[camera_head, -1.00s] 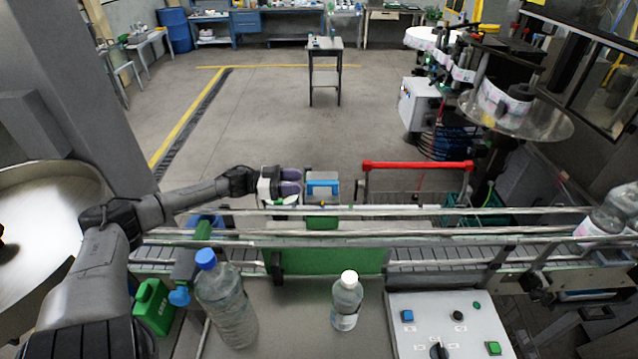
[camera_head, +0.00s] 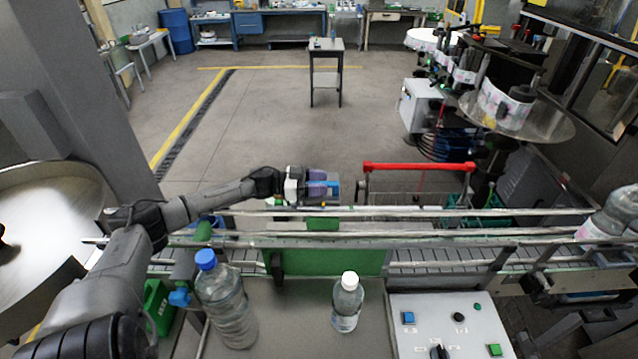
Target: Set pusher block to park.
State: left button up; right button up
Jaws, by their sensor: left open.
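A small block with a blue top (camera_head: 331,184), which looks like the pusher block, stands at the far side of the conveyor rails, above a green part (camera_head: 322,223). My left gripper (camera_head: 320,186) reaches it from the left. Its purple-grey fingers are open and overlap the block, with the blue strip showing between them. I cannot tell whether they touch it. The gripper hides the block's left part. No park mark can be made out. My right gripper is not in view.
The conveyor (camera_head: 430,255) with metal rails runs across the view. On the near side stand a blue-capped bottle (camera_head: 228,305), a white-capped bottle (camera_head: 346,305) and a control panel (camera_head: 450,325). A red-handled frame (camera_head: 418,167) is right of the block. Open floor lies beyond.

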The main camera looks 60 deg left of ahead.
pick_arm(q)
grip_shut()
dwell(0.4)
